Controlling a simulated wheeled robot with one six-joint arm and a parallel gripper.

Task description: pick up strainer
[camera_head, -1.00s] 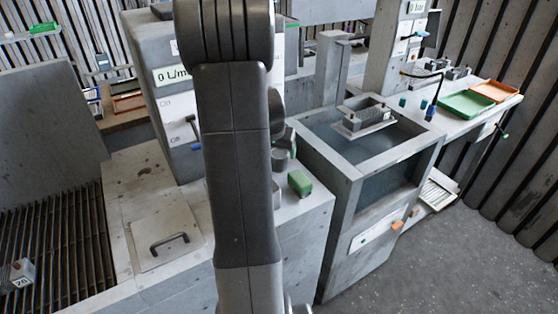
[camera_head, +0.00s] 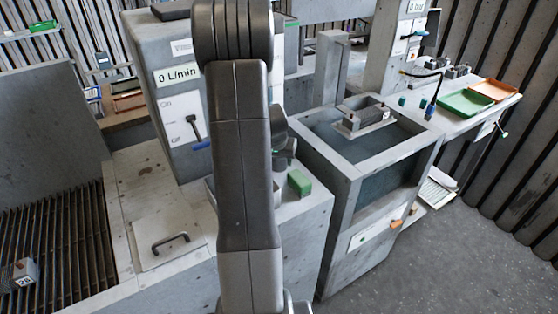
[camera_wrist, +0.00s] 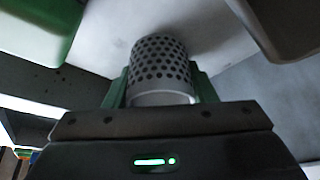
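The strainer (camera_wrist: 160,70) is a light grey cylinder with many round holes and a plain rim, seen in the wrist view. It stands between the two green fingers of my gripper (camera_wrist: 160,88). The fingers lie close along its left and right sides. I cannot tell whether they press on it or leave a thin gap. In the head view my arm hides the strainer, and only a dark part of my gripper (camera_head: 285,148) shows at the arm's right edge, low over the grey bench top.
A green block (camera_head: 299,183) lies on the bench just right of my gripper. The grey cabinet (camera_head: 180,90) with a flow display and blue-handled lever stands behind left. An open tank (camera_head: 345,160) with a finned block stands right. Green (camera_head: 467,104) and orange trays lie farther right.

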